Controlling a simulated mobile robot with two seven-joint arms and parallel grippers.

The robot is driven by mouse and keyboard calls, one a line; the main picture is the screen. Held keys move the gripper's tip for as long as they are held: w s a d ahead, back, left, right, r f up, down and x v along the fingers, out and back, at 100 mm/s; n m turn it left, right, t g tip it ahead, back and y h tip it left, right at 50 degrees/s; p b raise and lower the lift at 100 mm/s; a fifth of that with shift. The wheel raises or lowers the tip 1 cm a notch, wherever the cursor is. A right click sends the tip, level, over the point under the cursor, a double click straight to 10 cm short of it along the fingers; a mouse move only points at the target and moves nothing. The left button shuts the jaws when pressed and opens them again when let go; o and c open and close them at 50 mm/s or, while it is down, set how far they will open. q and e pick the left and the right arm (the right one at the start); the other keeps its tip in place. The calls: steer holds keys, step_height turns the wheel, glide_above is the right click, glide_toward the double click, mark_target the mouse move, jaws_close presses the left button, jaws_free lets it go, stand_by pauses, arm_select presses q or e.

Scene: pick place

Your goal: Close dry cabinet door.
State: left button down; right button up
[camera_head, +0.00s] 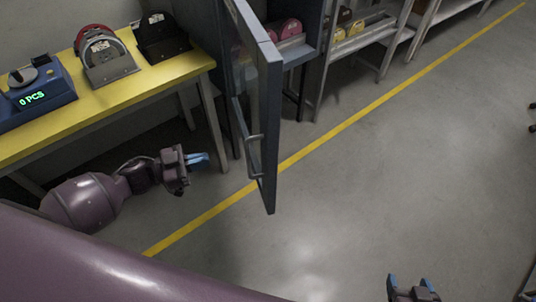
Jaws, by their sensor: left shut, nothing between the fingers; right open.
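The dry cabinet (299,54) stands at the top middle with its door (270,130) swung open toward me. The door has a dark blue-grey frame, a glass pane and a grey handle (253,157) on its left-hand face. Inside the cabinet sits a pink reel (285,29). My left gripper (204,160) is shut and empty, left of the door handle and apart from it. My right gripper (411,284) is open at the bottom right edge, over the floor and far from the door; its lower part is cut off.
A yellow-topped table (110,88) at the left holds a blue counting scale (38,95) and reel holders (105,62). A shelf (362,38) with yellow reels stands right of the cabinet. A yellow line (380,101) crosses the floor.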

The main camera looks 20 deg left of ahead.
arm_select(q)
steer(key=x, duration=1.4)
steer(key=shift+s+d+r+n, duration=0.2)
steer(key=shift+s+n, duration=0.05)
steer(key=shift+n, duration=0.05)
